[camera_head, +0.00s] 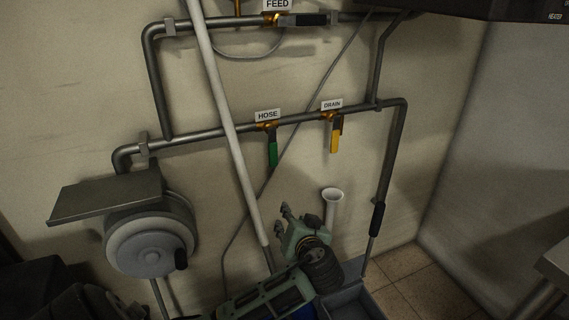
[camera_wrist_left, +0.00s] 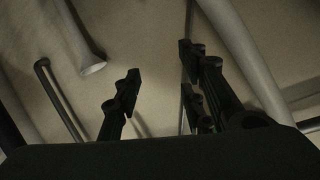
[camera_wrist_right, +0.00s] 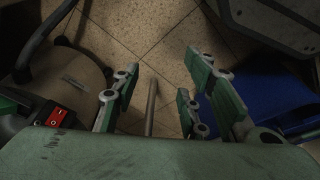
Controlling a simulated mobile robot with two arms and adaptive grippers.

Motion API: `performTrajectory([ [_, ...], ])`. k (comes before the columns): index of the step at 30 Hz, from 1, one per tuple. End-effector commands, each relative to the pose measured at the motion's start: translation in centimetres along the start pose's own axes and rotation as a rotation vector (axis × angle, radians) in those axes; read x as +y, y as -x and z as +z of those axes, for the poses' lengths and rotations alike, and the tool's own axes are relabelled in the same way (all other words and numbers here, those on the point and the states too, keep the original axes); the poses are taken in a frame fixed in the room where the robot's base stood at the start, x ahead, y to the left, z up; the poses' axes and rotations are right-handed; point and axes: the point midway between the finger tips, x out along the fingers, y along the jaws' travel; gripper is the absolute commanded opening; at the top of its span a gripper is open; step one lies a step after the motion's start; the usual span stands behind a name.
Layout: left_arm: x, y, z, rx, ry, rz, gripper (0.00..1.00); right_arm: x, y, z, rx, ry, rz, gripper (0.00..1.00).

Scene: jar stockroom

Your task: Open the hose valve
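The hose valve is under the HOSE sign (camera_head: 268,115) on the lower wall pipe in the head view. Its green handle (camera_head: 272,150) hangs down, across the pipe. My left gripper (camera_head: 287,211) is below and slightly right of that handle, apart from it. Its fingers are spread and empty, which its wrist view (camera_wrist_left: 160,76) also shows; the valve cannot be made out there. My right gripper (camera_wrist_right: 163,75) is open and empty above the tiled floor in its wrist view. I cannot make it out in the head view.
A yellow drain handle (camera_head: 335,137) hangs right of the hose valve. A pale slanting pole (camera_head: 229,110) passes left of the green handle. A white funnel-topped tube (camera_head: 333,195) stands right of my left gripper. A round reel (camera_head: 151,246) is at left. Blue bin (camera_wrist_right: 270,95).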

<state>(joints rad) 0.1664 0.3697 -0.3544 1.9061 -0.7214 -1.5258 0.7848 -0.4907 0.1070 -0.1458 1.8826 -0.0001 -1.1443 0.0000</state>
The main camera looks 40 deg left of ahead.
Motion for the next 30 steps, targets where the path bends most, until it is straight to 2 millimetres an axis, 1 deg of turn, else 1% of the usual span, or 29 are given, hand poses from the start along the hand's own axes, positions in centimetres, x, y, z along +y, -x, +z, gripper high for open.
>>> performTrajectory([
  [1,-1.4,0.0,-3.4,0.079,0.086,-0.062,0.38,0.0,-0.6,0.1,0.001,0.0,0.0,0.4],
  [3,-3.6,0.6,-7.1,0.168,0.2,-0.135,0.38,0.0,-0.7,0.0,0.003,0.0,0.001,0.4],
  [6,-6.0,1.7,-10.7,0.265,0.328,-0.205,0.38,0.0,-0.7,0.0,0.004,-0.001,0.001,0.4],
  [9,-7.4,2.5,-12.5,0.32,0.403,-0.241,0.38,0.0,-0.7,0.0,0.005,-0.001,0.001,0.4],
  [11,-7.9,2.6,-13.1,0.335,0.424,-0.252,0.38,0.0,-0.7,-0.1,0.005,-0.001,0.001,0.4],
  [14,-8.4,2.0,-13.5,0.343,0.432,-0.259,0.38,0.0,-0.6,-0.1,0.006,-0.001,0.001,0.4],
  [24,-10.0,-2.8,-14.9,0.341,0.429,-0.257,0.38,0.0,-0.3,-0.3,0.009,-0.001,0.001,0.4],
  [27,-10.2,-3.7,-15.1,0.34,0.428,-0.256,0.38,0.0,-0.2,-0.3,0.01,-0.001,0.001,0.4],
  [30,-10.4,-4.2,-15.2,0.338,0.429,-0.255,0.38,0.0,-0.2,-0.3,0.01,-0.001,0.001,0.4],
])
